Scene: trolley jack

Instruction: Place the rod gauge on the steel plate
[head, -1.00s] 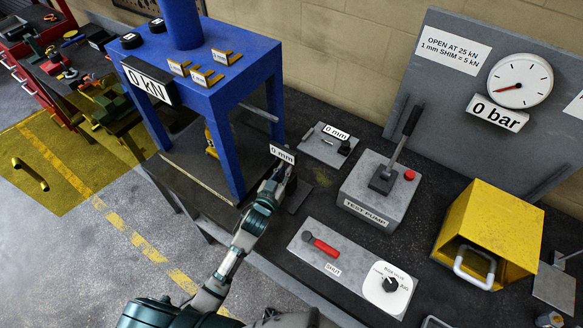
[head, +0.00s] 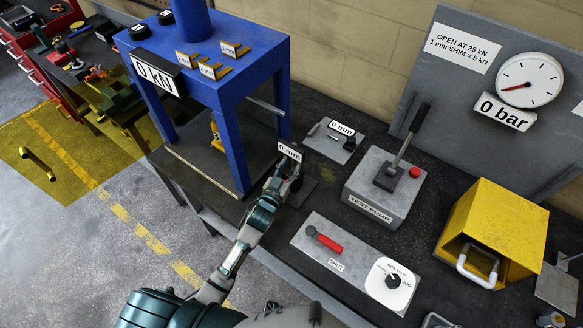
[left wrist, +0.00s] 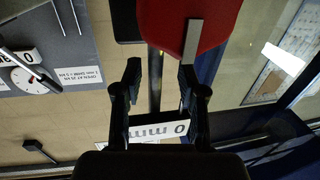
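My left gripper (head: 281,180) is at the right front leg of the blue press, beside a small upright part with a "0 mm" label (head: 289,151); I take this part for the rod gauge, but the gripper partly hides it. In the left wrist view my left fingers (left wrist: 160,76) stand apart, with a dark rod-like bar seen between them and the "0 mm" label (left wrist: 160,130) nearer the palm. I cannot tell if they touch it. A grey plate (head: 322,149), which looks like the steel plate, lies right of it with another "0 mm" label and a black knob. My right gripper is out of view.
The blue press (head: 222,85) stands left of the gripper. The test pump (head: 384,200), the red-handled valve panel (head: 325,262) and a yellow housing (head: 495,225) stand to the right. Dark bench top is bare between the grey plate and the pump.

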